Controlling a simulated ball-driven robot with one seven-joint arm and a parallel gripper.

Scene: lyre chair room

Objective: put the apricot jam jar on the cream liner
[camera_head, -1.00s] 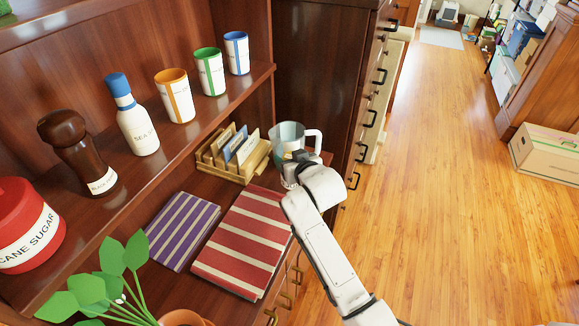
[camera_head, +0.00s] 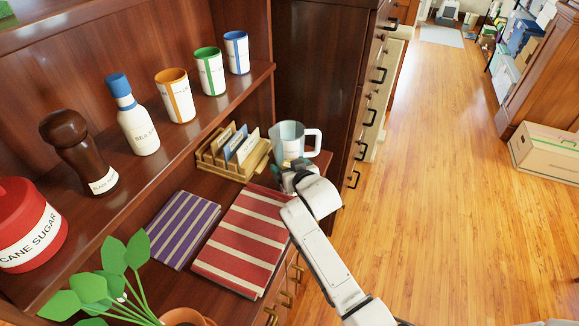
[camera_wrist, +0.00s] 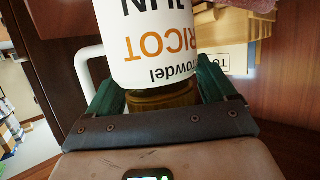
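In the head view, my gripper (camera_head: 288,178) is in front of the clear pitcher on the lower shelf, and the jar is mostly hidden there. I cannot make out a cream liner in either view.
The pitcher (camera_head: 288,140) with a white handle stands close behind my gripper. A wooden card rack (camera_head: 232,168) is left of it. Red striped (camera_head: 240,240) and purple striped (camera_head: 180,230) cloths lie on the shelf. The upper shelf holds cups and containers.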

